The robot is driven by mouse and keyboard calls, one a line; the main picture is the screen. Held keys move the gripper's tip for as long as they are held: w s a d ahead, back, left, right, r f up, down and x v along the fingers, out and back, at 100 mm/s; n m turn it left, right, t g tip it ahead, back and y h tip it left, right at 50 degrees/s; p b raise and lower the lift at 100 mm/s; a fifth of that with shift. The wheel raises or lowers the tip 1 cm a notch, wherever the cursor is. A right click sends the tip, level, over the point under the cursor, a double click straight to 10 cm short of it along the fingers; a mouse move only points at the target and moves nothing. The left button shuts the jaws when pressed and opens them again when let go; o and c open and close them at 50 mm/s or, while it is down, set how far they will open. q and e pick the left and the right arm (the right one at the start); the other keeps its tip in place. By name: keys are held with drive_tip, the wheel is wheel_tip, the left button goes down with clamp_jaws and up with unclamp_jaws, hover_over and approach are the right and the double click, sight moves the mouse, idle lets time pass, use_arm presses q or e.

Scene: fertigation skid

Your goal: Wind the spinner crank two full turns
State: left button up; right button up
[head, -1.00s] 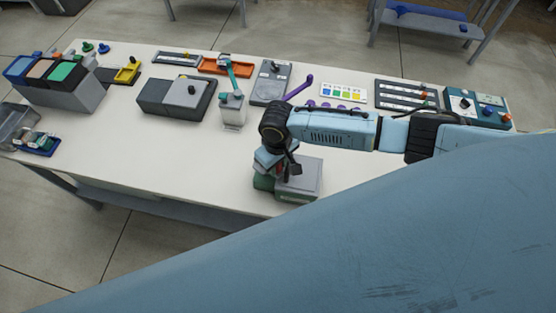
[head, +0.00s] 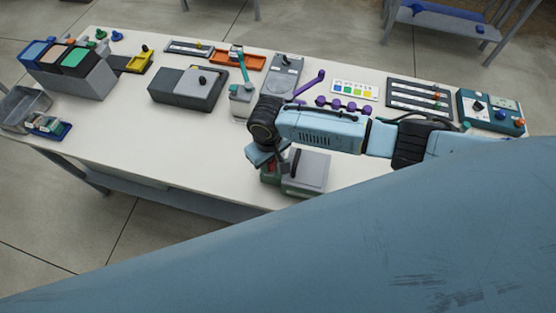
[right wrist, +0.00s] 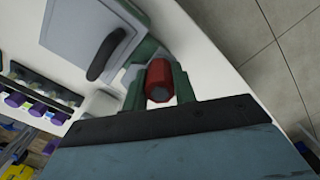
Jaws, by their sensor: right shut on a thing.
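The spinner (head: 313,172) is a box with a grey lid and green lower part near the front edge of the table. It also shows in the right wrist view (right wrist: 78,28), with a dark curved handle on its lid. The red crank knob (right wrist: 159,82) is between the two green fingers of my right gripper (right wrist: 160,88). In the head view my right gripper (head: 270,171) is low at the spinner's left side, partly hidden by its own wrist. It is shut on the knob. The crank arm behind the knob is mostly hidden. My left gripper is not in view.
Behind my arm stand a white dispenser with a teal lever (head: 242,95), a purple lever (head: 308,87) with purple knobs, and a control box (head: 490,112). A grey-topped box (head: 190,87) is farther left. The table's front left is clear.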

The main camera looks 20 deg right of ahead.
drive_tip(key=shift+w+a+r, duration=0.2)
drive_tip(key=shift+a, duration=0.05)
drive_tip(key=shift+w+a+f+b, duration=0.1)
drive_tip(key=shift+w+a+b, duration=0.25)
drive_tip(key=shift+w+a, duration=0.3)
drive_tip(key=shift+o, duration=0.3)
drive_tip(key=shift+s, duration=0.1)
drive_tip(key=shift+f, duration=0.1)
drive_tip(key=shift+c, duration=0.2)
drive_tip(key=shift+w+a+f+b, duration=0.1)
drive_tip(key=shift+w+a+b, duration=0.1)
drive_tip(key=shift+w+b, duration=0.2)
drive_tip(key=shift+w+a+f+b, duration=0.1)
drive_tip(key=shift+w+a+b, duration=0.05)
drive_tip(key=shift+w+b, duration=0.2)
drive_tip(key=shift+r, duration=0.1)
drive_tip(key=shift+w, duration=0.1)
